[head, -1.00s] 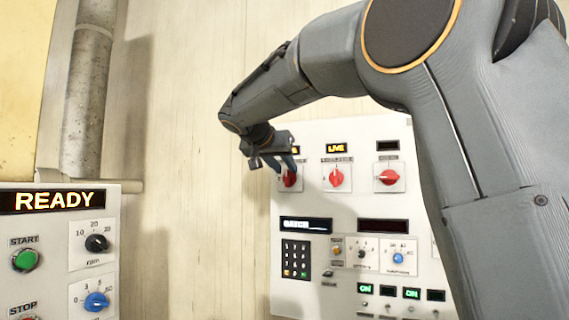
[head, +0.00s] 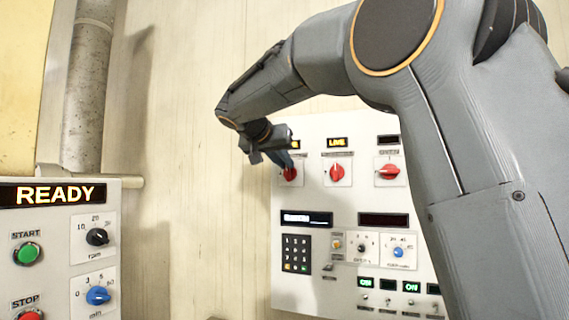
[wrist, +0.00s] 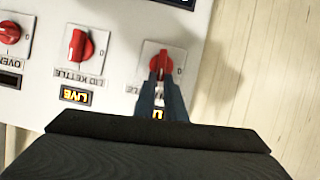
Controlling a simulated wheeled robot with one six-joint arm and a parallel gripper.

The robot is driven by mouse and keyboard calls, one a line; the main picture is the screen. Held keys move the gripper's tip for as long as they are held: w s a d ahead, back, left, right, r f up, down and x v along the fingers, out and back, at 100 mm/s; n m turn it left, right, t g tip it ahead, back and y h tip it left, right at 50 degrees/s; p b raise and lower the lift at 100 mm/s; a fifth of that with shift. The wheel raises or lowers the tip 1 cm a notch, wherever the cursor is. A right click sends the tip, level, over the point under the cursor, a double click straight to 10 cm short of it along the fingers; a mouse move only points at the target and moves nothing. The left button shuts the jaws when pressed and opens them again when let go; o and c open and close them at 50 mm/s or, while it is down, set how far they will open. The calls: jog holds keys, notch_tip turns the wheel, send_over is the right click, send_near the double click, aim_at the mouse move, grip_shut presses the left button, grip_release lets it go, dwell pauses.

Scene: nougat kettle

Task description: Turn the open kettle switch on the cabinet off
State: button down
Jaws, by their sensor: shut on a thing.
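Three red rotary switches are in the top row of the white cabinet panel. My gripper (wrist: 162,88) is shut on the end switch (wrist: 161,62), leftmost in the head view (head: 290,174). Its fingers cover part of the knob and its label, of which only the end of a word shows. Its yellow display is lit but partly hidden. The middle switch (head: 337,173) has a lit LIVE display (head: 337,142) and reads "lid kettle", upside down in the wrist view. The third switch (head: 388,171), its handle lying sideways, has a dark display.
Below the switches are displays, a keypad (head: 296,253), small knobs and lit ON indicators. A second panel showing READY (head: 55,194), with START and STOP buttons, stands at the left. Bare wall lies between the two panels.

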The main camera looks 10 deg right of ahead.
aim_at(284, 171)
jog(key=n+h+b, duration=0.1)
jog(key=n, duration=0.2)
jog(key=w+a+f+n+g+h+b, duration=0.1)
jog(key=n+h, duration=0.1)
jog(key=n, duration=0.1)
jog(key=a+f+n+g+h, duration=0.1)
jog(key=n+h, duration=0.1)
jog(key=n, duration=0.1)
jog(key=shift+w+a+b, duration=0.15)
jog(key=shift+w+b, duration=0.2)
jog(key=shift+b, duration=0.05)
jog(key=shift+a+f+n+t+h+b, duration=0.1)
jog(key=shift+f+n+t+h+b, duration=0.25)
jog(key=shift+n, duration=0.6)
jog(key=shift+f+n+t+h+b, duration=0.1)
jog(key=shift+f+n+h+b, duration=0.15)
jog(key=shift+n+h+b, duration=0.5)
jog(key=shift+n+p, duration=0.3)
jog(key=shift+n, duration=0.1)
jog(key=c, duration=1.8)
grip_release()
jog(key=shift+a+f, duration=0.1)
